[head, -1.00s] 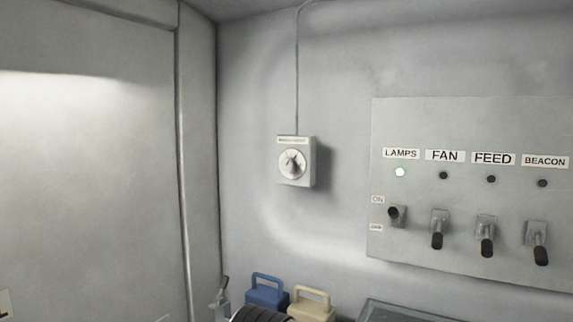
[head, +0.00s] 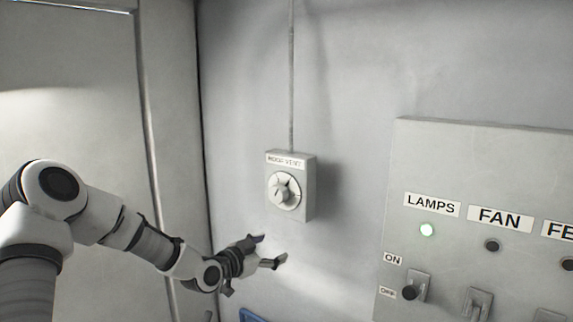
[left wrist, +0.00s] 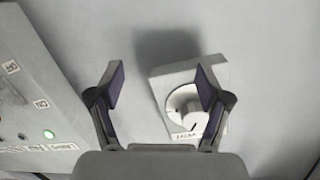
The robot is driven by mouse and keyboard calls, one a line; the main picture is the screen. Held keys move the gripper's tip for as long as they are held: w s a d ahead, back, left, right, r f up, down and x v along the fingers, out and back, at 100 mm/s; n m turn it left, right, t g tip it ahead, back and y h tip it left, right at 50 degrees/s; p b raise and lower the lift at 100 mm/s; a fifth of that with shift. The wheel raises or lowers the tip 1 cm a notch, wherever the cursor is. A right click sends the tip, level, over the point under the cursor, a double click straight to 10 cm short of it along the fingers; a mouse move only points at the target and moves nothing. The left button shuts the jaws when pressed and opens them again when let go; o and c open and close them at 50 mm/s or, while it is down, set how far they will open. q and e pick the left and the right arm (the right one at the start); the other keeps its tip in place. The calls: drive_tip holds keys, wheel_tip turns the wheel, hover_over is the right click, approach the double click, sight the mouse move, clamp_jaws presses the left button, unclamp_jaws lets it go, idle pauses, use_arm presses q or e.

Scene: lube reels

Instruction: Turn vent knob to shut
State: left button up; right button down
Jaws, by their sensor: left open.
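The vent knob (head: 281,191) is a round pale dial with a raised grip, on a small grey wall box (head: 309,190). A small label above it appears to read "ROOF VENT". My left gripper (head: 271,249) is open and empty, below the box in the head view and apart from the knob. In the left wrist view the knob (left wrist: 182,101) lies toward the right finger of the gripper (left wrist: 160,74), and that finger hides part of the dial. I cannot tell the knob's exact setting. My right gripper is not in view.
A switch panel (head: 395,160) stands right of the box, with a lit green LAMPS light (head: 427,230) and several toggle levers. A conduit (head: 291,80) runs up from the box. The wall between box and panel is bare. A blue handle (head: 250,315) shows below.

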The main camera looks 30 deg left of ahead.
sight(275, 194)
use_arm(q)
wheel_tip(275, 194, up, 13)
drive_tip(key=a+n+t+p, duration=0.1)
drive_tip(key=a+t+p, duration=0.1)
drive_tip(key=a, duration=0.1)
drive_tip(key=shift+y, duration=0.4)
drive_tip(key=w, duration=0.2)
drive_tip(key=w+p, duration=0.1)
drive_tip(key=w, duration=0.1)
drive_tip(key=w+d+p, duration=0.1)
drive_tip(key=w, duration=0.1)
drive_tip(key=shift+w+f, duration=0.3)
drive_tip(key=shift+f, duration=0.1)
drive_tip(key=shift+w, duration=0.25)
drive_tip(key=shift+s+r, duration=0.15)
drive_tip(key=shift+s, duration=0.15)
drive_tip(key=shift+c, duration=0.3)
drive_tip(key=shift+w, duration=0.1)
drive_tip(key=c, duration=1.1)
use_arm(e)
wheel_tip(275, 194, up, 6)
